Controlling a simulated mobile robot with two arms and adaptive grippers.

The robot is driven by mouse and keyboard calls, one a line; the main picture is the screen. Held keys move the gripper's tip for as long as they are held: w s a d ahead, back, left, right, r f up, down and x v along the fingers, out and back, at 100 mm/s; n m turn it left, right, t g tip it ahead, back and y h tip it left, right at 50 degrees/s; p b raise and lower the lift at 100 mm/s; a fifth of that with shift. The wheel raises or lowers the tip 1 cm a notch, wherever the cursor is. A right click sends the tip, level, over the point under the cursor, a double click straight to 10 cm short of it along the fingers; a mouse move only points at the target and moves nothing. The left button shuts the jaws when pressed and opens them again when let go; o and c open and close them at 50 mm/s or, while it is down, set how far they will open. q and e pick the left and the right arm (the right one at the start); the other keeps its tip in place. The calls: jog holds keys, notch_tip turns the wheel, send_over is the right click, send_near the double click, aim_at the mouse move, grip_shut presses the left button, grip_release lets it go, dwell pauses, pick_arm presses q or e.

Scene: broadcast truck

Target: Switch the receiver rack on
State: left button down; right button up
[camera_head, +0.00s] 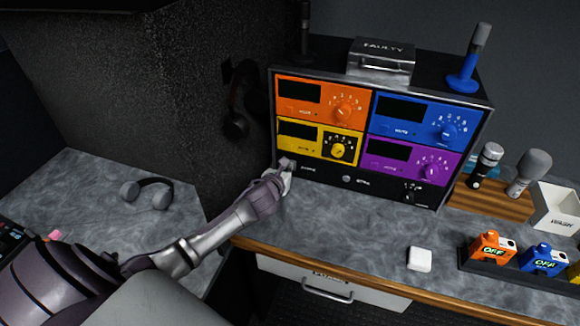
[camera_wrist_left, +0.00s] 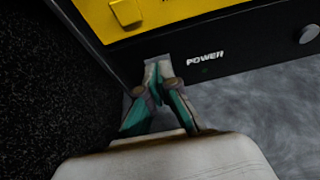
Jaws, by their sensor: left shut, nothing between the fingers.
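The receiver rack (camera_head: 325,178) is a black case holding orange, blue, yellow and purple receivers, with dark displays. Its lower strip carries a "POWER" label (camera_wrist_left: 205,58) in the left wrist view, with a small dark greenish dot below it. My left gripper (camera_head: 285,165) is at the rack's lower left corner. In the left wrist view, the left gripper (camera_wrist_left: 158,75) is shut and empty, its fingertips at the black strip just left of the label. The fingertips hide what lies behind them; I cannot tell whether they touch it. My right gripper is not in view.
A blue microphone (camera_head: 468,70) and a case marked "FAULTY" (camera_head: 381,60) stand on the rack. Two microphones stand in a wooden holder (camera_head: 490,203) at right. A white block (camera_head: 419,259) and orange and blue packs marked "OFF" lie in front. Headphones (camera_head: 146,192) lie at left.

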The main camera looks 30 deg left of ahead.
pick_arm(q)
jog(key=shift+w+f, duration=0.15)
jog(key=shift+s+r+p, duration=0.25)
jog(key=shift+s+p, duration=0.1)
jog(key=shift+p, duration=0.1)
jog(key=p+v, duration=0.3)
jog(key=v, duration=0.1)
jog(key=shift+p+v, duration=0.55)
jog(key=shift+v, duration=0.55)
jog(key=shift+f, duration=0.1)
